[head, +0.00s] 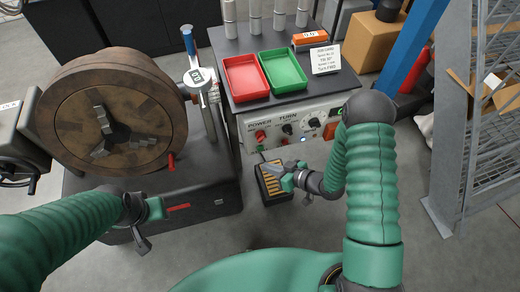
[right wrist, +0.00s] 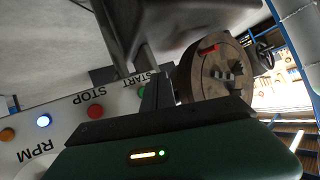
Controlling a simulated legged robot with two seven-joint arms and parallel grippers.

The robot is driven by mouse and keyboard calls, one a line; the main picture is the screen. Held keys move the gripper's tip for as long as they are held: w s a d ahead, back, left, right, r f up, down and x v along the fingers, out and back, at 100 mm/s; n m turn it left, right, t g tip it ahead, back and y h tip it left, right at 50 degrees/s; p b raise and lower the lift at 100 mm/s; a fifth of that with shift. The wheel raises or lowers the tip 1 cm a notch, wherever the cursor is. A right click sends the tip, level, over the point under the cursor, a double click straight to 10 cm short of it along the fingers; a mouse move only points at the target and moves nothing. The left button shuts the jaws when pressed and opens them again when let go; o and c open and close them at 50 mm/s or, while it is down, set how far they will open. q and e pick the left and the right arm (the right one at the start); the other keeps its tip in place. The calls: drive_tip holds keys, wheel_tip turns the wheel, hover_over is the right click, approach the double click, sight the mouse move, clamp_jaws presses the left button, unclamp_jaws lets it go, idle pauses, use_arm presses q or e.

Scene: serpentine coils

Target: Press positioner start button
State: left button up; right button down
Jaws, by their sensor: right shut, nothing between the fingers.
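The positioner's control panel (head: 290,126) is the white front of the bench, with POWER and TURN labels, knobs and a lit lamp. In the right wrist view, a green button (right wrist: 143,91) sits by the START label (right wrist: 146,79), partly hidden by my fingers. A red button (right wrist: 95,111) is by the STOP label. My right gripper (head: 266,164) is shut and empty, just below the panel's lower edge in the head view. Its fingers (right wrist: 157,88) overlap the green button's edge; I cannot tell whether they touch it. My left gripper (head: 143,243) is low at left, its jaw state unclear.
A large round brown chuck (head: 110,115) on a dark base stands at left. Red (head: 246,78) and green (head: 283,70) trays lie on the bench top. A slotted black box (head: 272,187) is below the right gripper. A metal mesh rack (head: 480,120) stands at right.

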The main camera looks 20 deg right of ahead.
sight(260, 148)
drive_tip(key=w, duration=0.4)
drive_tip(key=shift+w+d+f, duration=0.1)
drive_tip(key=shift+d, duration=0.05)
idle(0.7)
idle(1.2)
drive_tip(key=shift+w, duration=0.35)
